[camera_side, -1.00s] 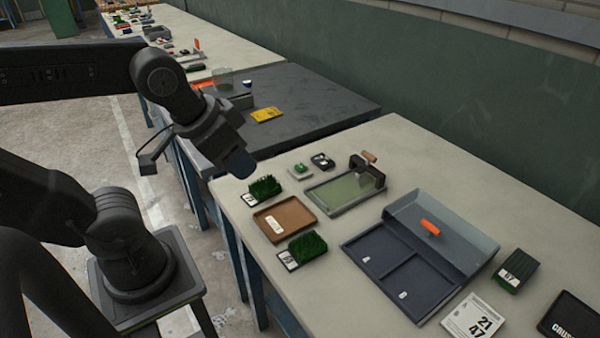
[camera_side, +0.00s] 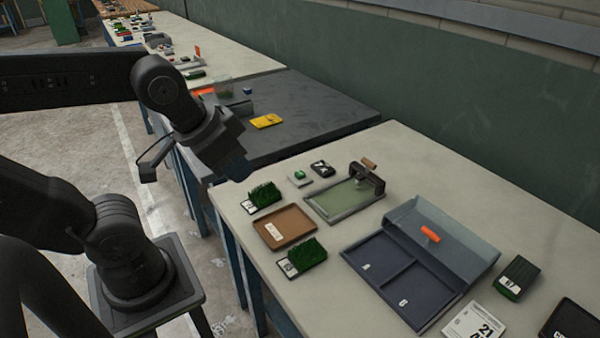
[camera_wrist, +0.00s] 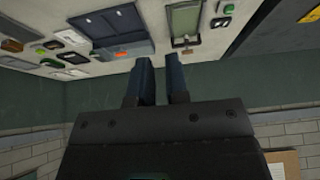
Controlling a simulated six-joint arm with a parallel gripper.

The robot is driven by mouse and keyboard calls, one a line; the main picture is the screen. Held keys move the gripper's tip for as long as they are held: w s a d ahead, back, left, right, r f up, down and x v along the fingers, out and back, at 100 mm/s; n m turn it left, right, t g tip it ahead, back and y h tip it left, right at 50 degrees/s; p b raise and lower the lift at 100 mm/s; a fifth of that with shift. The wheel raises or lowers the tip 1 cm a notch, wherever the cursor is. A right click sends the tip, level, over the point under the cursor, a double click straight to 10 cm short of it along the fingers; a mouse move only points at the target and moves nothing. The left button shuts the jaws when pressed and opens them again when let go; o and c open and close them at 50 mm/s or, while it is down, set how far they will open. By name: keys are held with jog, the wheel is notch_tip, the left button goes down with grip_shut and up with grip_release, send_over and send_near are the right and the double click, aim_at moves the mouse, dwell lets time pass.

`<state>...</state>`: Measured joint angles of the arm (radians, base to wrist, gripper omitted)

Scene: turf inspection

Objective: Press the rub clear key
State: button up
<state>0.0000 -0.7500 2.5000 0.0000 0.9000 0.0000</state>
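A small pale box with a green button (camera_side: 300,176) stands on the light bench, behind the grass-like tufted blocks. It seems to be the key, but no label is legible. In the wrist view the green button (camera_wrist: 228,8) is small, near the top edge. My gripper (camera_side: 238,170) hangs in the air to the left of it, near the bench's left corner, clearly apart from it. In the wrist view my gripper (camera_wrist: 158,62) has two dark fingers with a gap between them and nothing held.
A black device (camera_side: 321,167) sits just behind the button box. A green-bedded tray (camera_side: 345,197) with a wooden-handled fixture is to its right. A tufted green block (camera_side: 264,194), brown tray (camera_side: 284,228) and divided blue tray (camera_side: 410,270) are nearer. A grey table (camera_side: 300,110) adjoins behind.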

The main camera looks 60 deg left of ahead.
grip_shut()
dwell(1.3)
jog(key=w+a+m+t+y, duration=0.2)
jog(key=w+a+t+y, duration=0.25)
jog(key=w+a, duration=1.1)
jog(key=w+a+f+m+h, duration=0.3)
jog(key=w+f+m, duration=0.2)
jog(key=w+f, duration=0.4)
notch_tip(320, 180, down, 2)
jog(key=shift+w+a+f+m+g, duration=0.25)
jog(key=shift+w+m+g, duration=0.1)
jog(key=shift+m+g, duration=0.1)
jog(key=shift+f+h, duration=0.1)
jog(key=shift+h, duration=0.15)
